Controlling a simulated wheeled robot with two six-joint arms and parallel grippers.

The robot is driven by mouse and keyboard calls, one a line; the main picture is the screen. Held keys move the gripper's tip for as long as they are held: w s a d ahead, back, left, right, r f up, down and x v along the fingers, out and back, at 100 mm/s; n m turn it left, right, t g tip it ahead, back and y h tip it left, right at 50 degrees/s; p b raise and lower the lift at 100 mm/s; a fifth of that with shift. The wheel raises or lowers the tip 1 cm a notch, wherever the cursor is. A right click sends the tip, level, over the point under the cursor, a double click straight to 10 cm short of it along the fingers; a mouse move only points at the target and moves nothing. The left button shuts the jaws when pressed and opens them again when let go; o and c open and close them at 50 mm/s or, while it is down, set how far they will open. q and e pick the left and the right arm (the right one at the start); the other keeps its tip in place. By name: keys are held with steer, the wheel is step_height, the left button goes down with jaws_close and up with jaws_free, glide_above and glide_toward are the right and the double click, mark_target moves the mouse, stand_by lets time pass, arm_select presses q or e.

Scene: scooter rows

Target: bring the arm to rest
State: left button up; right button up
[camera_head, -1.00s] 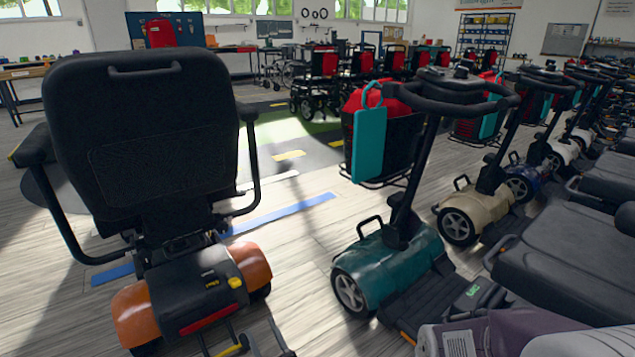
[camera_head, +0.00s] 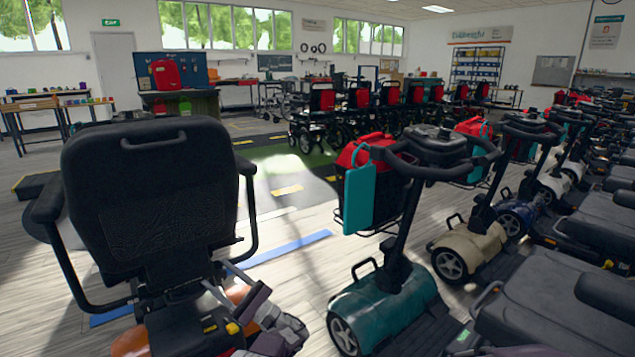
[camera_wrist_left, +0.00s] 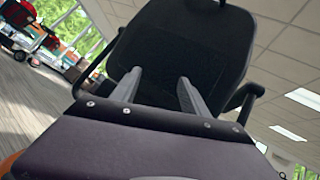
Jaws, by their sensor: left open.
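My left gripper (camera_head: 222,278) shows low in the head view, its two grey fingers apart and empty. It is beside the right rear of the black-seated scooter (camera_head: 150,200); I cannot tell whether it touches it. In the left wrist view, the two fingers of the left gripper (camera_wrist_left: 160,76) stand open, pointing toward a black seat back (camera_wrist_left: 185,45) with nothing between them. My purple-grey wrist (camera_head: 270,325) hides part of that scooter's orange rear cover. My right gripper is not in view.
A teal scooter (camera_head: 380,305) with a red-and-black basket stands close on the right. A beige scooter (camera_head: 468,250) and several others line up beyond it. Free floor (camera_head: 300,275) lies between the black-seated scooter and the teal one. Workbenches stand along the back wall.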

arm_select(q)
steer(key=s+a+r+n+g+h+p, duration=0.25)
steer(key=a+r+g, duration=0.25)
steer(key=a+r, duration=0.55)
steer(key=s+a+r+n+g+h+p, duration=0.1)
steer(key=s+a+n+g+h+p, duration=0.15)
steer(key=s+h+p, duration=0.85)
steer(key=s+d+f+n+h+b, duration=0.2)
steer(key=s+d+f+n+h, duration=0.4)
steer(key=s+d, duration=0.4)
steer(key=s+d+f+n+h+b, duration=0.2)
steer(key=s+d+f+n+h, duration=0.25)
steer(key=s+d+f, duration=0.55)
step_height(320, 180, up, 40)
steer(key=w+t+p, duration=0.1)
steer(key=w+p, duration=0.1)
steer(key=p, duration=3.6)
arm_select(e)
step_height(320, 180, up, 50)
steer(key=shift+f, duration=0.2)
arm_select(q)
steer(key=shift+f, duration=0.15)
